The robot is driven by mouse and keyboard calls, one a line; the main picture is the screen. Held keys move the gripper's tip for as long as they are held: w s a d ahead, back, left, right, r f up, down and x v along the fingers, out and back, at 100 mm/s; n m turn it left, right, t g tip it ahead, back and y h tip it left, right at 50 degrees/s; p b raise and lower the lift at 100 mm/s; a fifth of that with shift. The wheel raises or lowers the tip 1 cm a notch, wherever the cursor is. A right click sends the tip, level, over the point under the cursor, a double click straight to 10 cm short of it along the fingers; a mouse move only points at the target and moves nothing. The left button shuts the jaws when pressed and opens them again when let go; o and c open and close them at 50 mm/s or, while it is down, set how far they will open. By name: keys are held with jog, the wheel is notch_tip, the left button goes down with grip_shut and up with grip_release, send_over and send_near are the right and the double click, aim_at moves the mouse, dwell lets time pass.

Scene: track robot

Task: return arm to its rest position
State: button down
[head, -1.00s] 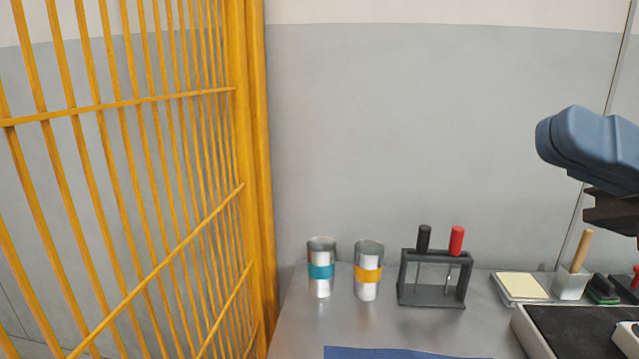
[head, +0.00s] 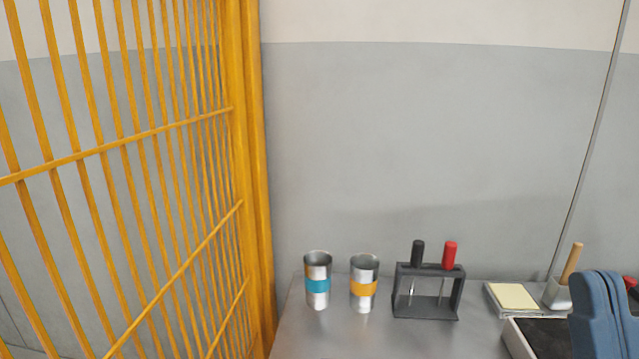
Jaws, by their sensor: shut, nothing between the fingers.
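A blue part of my arm (head: 602,315) shows at the lower right edge of the head view. It stands in front of the dark-topped tray and hides part of it. My gripper is not visible in the head view, so its fingers cannot be seen.
A yellow barred fence (head: 245,180) stands on the left. On the grey metal bench (head: 325,335) are a teal-banded can (head: 317,286), an orange-banded can (head: 363,288), a rack (head: 428,305) with black- and red-handled tools, a notepad (head: 513,296), a brush cup (head: 556,293) and a dark-topped tray (head: 540,338).

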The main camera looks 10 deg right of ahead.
jog(key=s+f+m+g+y+p, duration=0.1)
jog(key=s+f+g+y, duration=0.3)
jog(key=s+f+g, duration=0.9)
jog(key=s+f+p, duration=0.1)
jog(key=s+f, duration=0.5)
jog(key=f, duration=0.2)
jog(key=shift+s+d+f+m+g, duration=0.25)
jog(key=shift+s+m+g, duration=0.05)
jog(key=shift+s, duration=0.05)
dwell(0.7)
